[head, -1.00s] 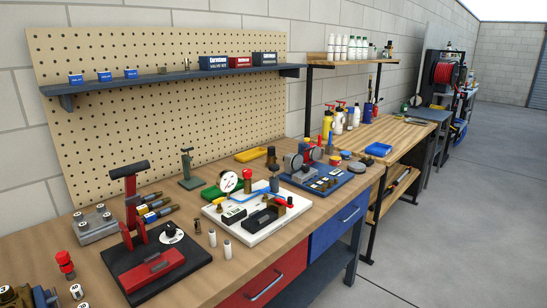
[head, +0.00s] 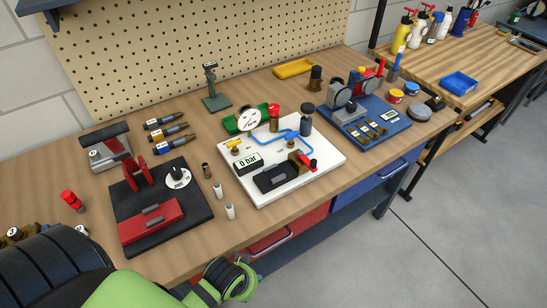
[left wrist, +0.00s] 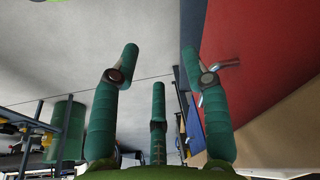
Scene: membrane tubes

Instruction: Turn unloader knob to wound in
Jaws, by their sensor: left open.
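A white board (head: 330,163) on the workbench carries a round gauge (head: 247,118), a "0 bar" display (head: 247,162), blue tubing (head: 268,138) and a dark pump-like block (head: 283,176) with a red part at its right. A brass fitting with a red top (head: 274,117) and a dark-topped fitting (head: 306,120) stand at its back. I cannot tell which one is the unloader knob. My left gripper (left wrist: 160,62) is open and empty in the left wrist view, its three green fingers spread beside the red drawer front (left wrist: 255,70). My right gripper is not in view.
A black base with a red lever press and a white dial (head: 178,176) stands left of the board. Small cylinders (head: 230,211) stand between them. A blue board (head: 391,134) with parts lies to the right. The floor (head: 455,220) before the bench is clear.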

